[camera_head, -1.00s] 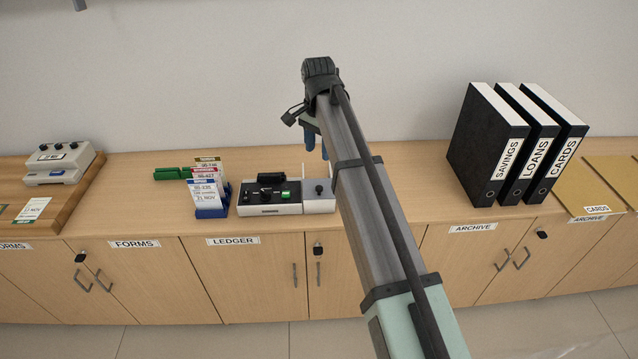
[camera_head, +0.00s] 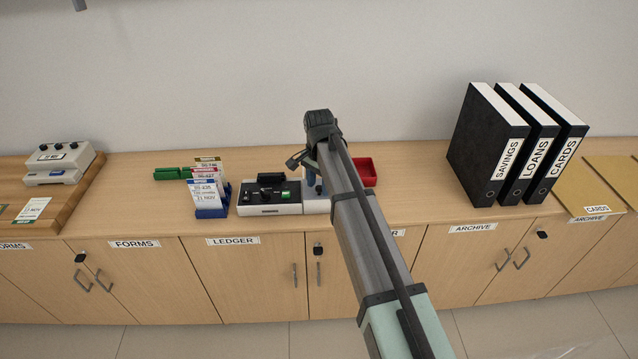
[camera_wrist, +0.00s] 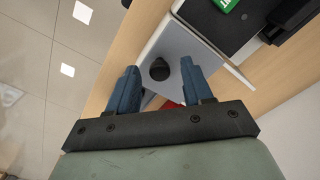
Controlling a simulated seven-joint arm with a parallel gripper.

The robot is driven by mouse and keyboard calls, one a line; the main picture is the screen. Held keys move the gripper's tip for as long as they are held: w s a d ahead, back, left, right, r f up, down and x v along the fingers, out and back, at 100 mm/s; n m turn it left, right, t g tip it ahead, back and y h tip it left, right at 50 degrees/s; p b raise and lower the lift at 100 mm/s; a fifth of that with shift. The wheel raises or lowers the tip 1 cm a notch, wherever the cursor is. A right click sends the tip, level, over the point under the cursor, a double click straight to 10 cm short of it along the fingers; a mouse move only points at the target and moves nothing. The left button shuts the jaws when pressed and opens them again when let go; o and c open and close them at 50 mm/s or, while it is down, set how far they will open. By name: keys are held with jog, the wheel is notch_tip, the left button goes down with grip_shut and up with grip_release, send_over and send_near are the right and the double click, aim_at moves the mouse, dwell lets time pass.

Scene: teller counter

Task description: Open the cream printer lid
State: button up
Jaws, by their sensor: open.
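A low black-and-white machine (camera_head: 268,196) stands on the counter, with a pale section (camera_head: 316,206) at its right end. In the wrist view that section shows as a pale, flat lid (camera_wrist: 193,52) with a round black knob (camera_wrist: 159,70). The lid looks shut. My gripper (camera_head: 313,186) is over the pale section and partly hides it in the head view. In the wrist view my gripper (camera_wrist: 159,68) is open, with one blue finger on each side of the knob. I cannot tell whether the fingers reach down to the knob's level.
A blue card holder (camera_head: 211,207) stands left of the machine, with green items (camera_head: 172,174) behind it. A red tray (camera_head: 368,171) lies just right of my arm. Black binders (camera_head: 510,150) stand further right. A cream device (camera_head: 58,164) sits far left.

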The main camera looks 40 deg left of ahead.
jog(key=shift+c, duration=0.3)
grip_shut()
dwell(0.3)
